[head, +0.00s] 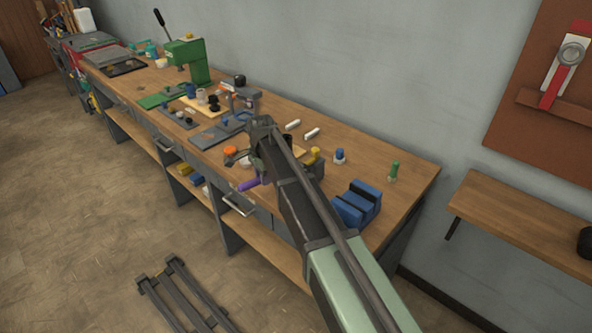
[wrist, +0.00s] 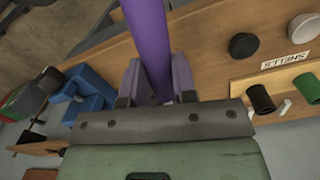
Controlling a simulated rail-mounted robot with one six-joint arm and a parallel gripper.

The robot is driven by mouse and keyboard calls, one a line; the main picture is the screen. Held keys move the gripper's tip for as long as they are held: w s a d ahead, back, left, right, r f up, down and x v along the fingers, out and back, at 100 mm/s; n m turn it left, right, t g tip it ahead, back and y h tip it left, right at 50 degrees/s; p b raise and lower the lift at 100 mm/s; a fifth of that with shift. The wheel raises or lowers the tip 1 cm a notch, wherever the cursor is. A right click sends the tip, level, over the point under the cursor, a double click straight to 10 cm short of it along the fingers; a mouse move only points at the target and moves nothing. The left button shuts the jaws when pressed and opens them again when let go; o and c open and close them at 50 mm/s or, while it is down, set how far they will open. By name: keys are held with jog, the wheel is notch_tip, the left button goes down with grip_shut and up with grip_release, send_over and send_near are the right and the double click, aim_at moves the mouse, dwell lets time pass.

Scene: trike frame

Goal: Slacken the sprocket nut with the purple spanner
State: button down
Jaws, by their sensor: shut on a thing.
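The purple spanner (wrist: 148,40) runs up out of the top of the wrist view, with its lower part between my two fingers. My gripper (wrist: 154,82) is shut on it. In the head view a short purple length of the spanner (head: 249,184) shows at the bench's front edge, beside the end of my arm. My arm hides most of my gripper there. The far end of the spanner is out of the wrist view. I cannot make out the sprocket nut in either view.
The wooden workbench (head: 408,188) carries a blue block-like fixture (head: 357,203), a green press (head: 188,62), a green-topped item (head: 393,172) and several small parts. In the wrist view, black round pieces (wrist: 244,46) and dark cylinders (wrist: 260,97) lie to the right.

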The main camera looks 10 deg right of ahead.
jog(key=shift+s+d+n, duration=0.4)
jog(key=shift+s+n, duration=0.25)
jog(key=shift+n, duration=0.05)
jog(key=shift+s+d+n, duration=0.35)
jog(key=shift+s+n, duration=0.3)
jog(key=shift+n, duration=0.05)
dwell(0.6)
jog(key=shift+w+a+m, duration=0.3)
jog(key=shift+w+m, duration=0.15)
jog(key=shift+m, duration=0.05)
dwell(0.4)
jog(key=c, duration=1.4)
grip_release()
jog(key=shift+c, duration=0.2)
grip_shut()
jog(key=shift+r, duration=0.1)
